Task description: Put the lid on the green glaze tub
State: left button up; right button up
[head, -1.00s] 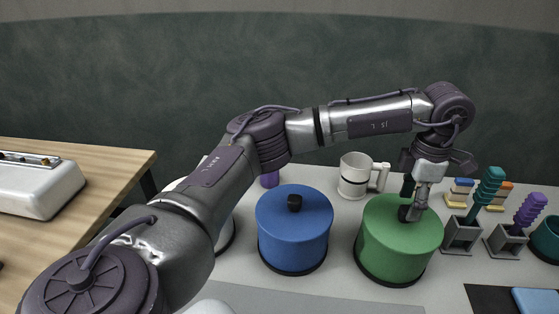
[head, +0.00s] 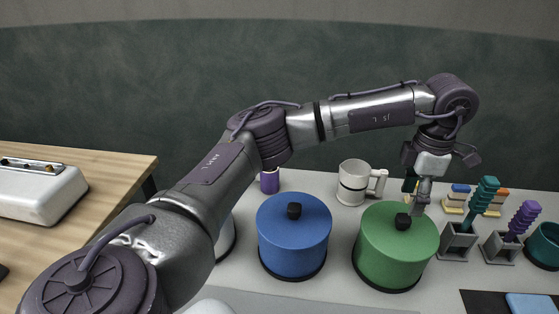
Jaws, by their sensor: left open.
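The green glaze tub (head: 390,259) stands on the light table at the right of centre. Its green lid (head: 385,224) with a black knob (head: 403,221) sits on top and looks level. My left gripper (head: 420,207) is open, at the far right side of the knob and a little above the lid. It appears apart from the knob. My right gripper is not in view.
A blue lidded tub (head: 293,240) stands to the left of the green one. A white mug (head: 354,182) is behind them. Teal (head: 484,196) and purple (head: 525,218) handled tools stand in grey holders (head: 458,241) at right. A wooden table (head: 110,175) is at left.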

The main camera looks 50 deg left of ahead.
pick_arm(q)
jog(key=shift+r+p, duration=0.5)
jog(key=shift+r, duration=0.45)
notch_tip(320, 180, up, 12)
dwell(0.4)
